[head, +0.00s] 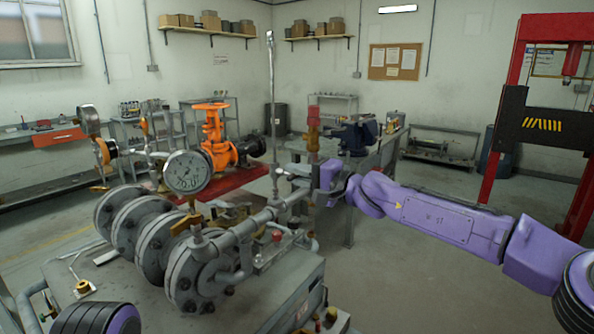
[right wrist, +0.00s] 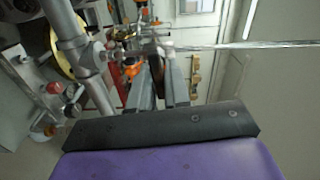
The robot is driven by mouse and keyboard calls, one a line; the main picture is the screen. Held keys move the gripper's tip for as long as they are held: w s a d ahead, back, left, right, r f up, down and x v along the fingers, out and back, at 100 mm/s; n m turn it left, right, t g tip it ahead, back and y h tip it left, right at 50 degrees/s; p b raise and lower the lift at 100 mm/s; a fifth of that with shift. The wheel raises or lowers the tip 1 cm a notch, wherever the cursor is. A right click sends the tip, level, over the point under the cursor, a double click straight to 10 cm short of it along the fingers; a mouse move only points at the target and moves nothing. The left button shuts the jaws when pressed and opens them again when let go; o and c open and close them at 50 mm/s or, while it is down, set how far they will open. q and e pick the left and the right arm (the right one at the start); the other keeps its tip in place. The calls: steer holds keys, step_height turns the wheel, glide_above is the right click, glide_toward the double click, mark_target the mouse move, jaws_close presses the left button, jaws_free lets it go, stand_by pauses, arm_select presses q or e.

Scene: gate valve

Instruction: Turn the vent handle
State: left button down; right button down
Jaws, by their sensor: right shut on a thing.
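A tall thin vent pipe (head: 272,95) rises from the grey pipework at the middle of the head view. At its foot is a small pale fitting (head: 281,172), where the vent handle would be; the handle is too small to make out clearly. My right gripper (head: 298,178) reaches it from the right, shut on a small part there. In the right wrist view my gripper's two grey fingers (right wrist: 163,72) close around the small part beside the pale pipe fitting (right wrist: 165,47), and the vent pipe (right wrist: 245,45) runs off to the right. My left gripper is out of view.
Grey flanged pipework (head: 205,275) with a round pressure gauge (head: 187,172) stands left of my right gripper. An orange valve (head: 215,140) stands behind on a red surface. A red press frame (head: 500,130) stands at right. Floor (head: 400,270) below my right arm looks clear.

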steer(key=shift+m, duration=0.6)
steer(key=shift+f, duration=0.1)
steer(key=c, duration=1.2)
jaws_free()
steer(key=shift+d, duration=0.1)
steer(key=b+v, duration=0.2)
steer(key=v, duration=0.8)
steer(key=shift+s+d, duration=0.1)
steer(key=shift+s, duration=0.05)
steer(key=shift+d, duration=0.1)
